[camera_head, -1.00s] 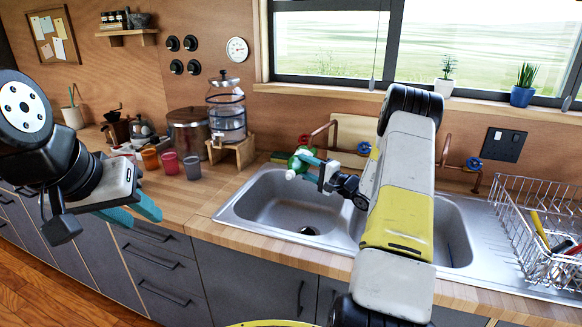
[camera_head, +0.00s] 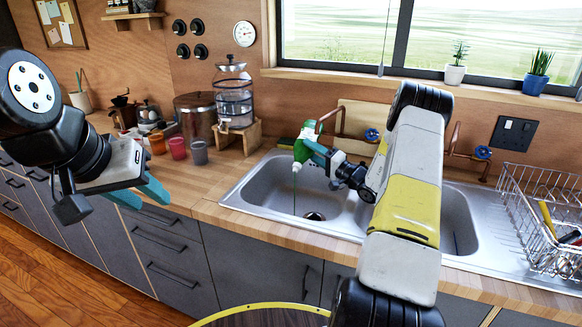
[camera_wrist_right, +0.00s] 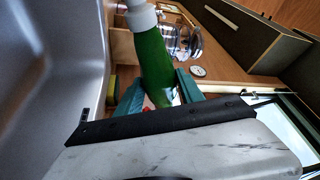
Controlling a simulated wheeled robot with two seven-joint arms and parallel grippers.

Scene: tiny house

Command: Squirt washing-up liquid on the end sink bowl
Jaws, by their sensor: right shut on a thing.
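My right gripper (camera_head: 318,152) is shut on a green washing-up liquid bottle (camera_head: 303,150) above the left sink bowl (camera_head: 262,190). The bottle is tipped with its white nozzle pointing down, and a thin green stream falls from it into the bowl near the drain. In the right wrist view the bottle (camera_wrist_right: 152,62) sits between the teal fingers (camera_wrist_right: 160,95), its white cap at the top. The right sink bowl (camera_head: 458,222) is partly hidden by my right arm. My left gripper (camera_head: 140,195) is away from the sink, over the counter's front edge; its fingers overlap in view.
A wire dish rack (camera_head: 535,215) stands right of the sink. Several cups (camera_head: 178,148), a metal pot (camera_head: 196,112) and a glass dispenser (camera_head: 233,95) stand left of it. Taps with blue handles (camera_head: 372,135) are behind the bowls.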

